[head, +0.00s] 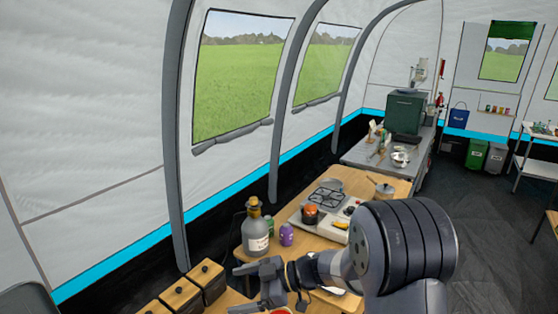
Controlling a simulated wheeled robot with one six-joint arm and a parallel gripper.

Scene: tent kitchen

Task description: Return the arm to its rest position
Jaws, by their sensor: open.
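My gripper (257,285) shows at the bottom centre of the head view, on the end of my dark arm. Its fingers point left and are apart, with nothing seen between them. It is over or in front of the near end of the wooden table (262,263). My arm's large round joint hides part of the table and the floor on the right.
Open dark floor (500,230) lies on the right.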

